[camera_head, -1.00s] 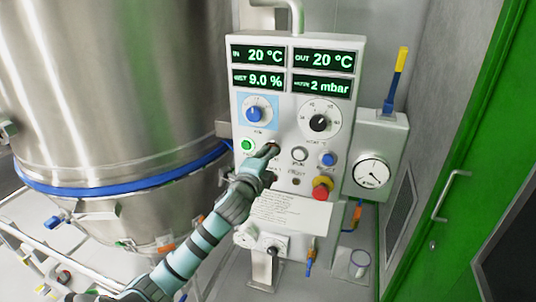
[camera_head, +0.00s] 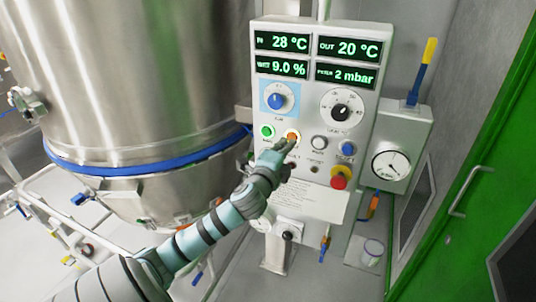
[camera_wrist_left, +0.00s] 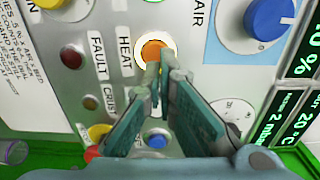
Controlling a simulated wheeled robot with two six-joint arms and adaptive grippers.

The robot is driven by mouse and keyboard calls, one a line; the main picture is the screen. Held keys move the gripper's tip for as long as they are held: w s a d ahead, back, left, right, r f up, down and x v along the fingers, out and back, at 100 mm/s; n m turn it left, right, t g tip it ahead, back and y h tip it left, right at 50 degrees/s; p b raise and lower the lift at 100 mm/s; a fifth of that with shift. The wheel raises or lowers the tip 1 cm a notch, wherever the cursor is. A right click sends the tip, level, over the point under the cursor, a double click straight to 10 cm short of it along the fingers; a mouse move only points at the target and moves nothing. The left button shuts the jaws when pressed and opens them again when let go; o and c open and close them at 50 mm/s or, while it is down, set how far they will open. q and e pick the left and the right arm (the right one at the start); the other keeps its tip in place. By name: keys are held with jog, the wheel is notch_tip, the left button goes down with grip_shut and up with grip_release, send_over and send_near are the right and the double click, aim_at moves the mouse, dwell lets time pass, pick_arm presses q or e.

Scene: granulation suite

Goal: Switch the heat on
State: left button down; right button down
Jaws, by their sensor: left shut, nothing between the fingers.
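The control panel (camera_head: 300,100) stands in the middle of the head view. Its heat button (camera_head: 292,136) glows orange with a bright ring. The heat button also shows in the left wrist view (camera_wrist_left: 153,50), beside the label HEAT. My left gripper (camera_head: 284,148) is shut and empty, its fingertips just below the heat button. In the left wrist view the fingertips (camera_wrist_left: 158,68) overlap the button's lower edge; whether they touch it I cannot tell. The display reads IN 28 °C and OUT 20 °C. My right gripper is not in view.
Around the heat button are a lit green button (camera_head: 267,131), a white button (camera_head: 319,143), a blue button (camera_head: 347,149) and a red emergency stop (camera_head: 339,177). A blue knob (camera_head: 277,100) and a black knob (camera_head: 341,112) sit above. A steel vessel (camera_head: 140,80) stands left.

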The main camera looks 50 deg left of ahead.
pick_arm(q)
jog(key=b+v, duration=0.1)
jog(key=v, duration=0.9)
jog(key=shift+s+r, duration=0.2)
jog(key=shift+s, duration=0.15)
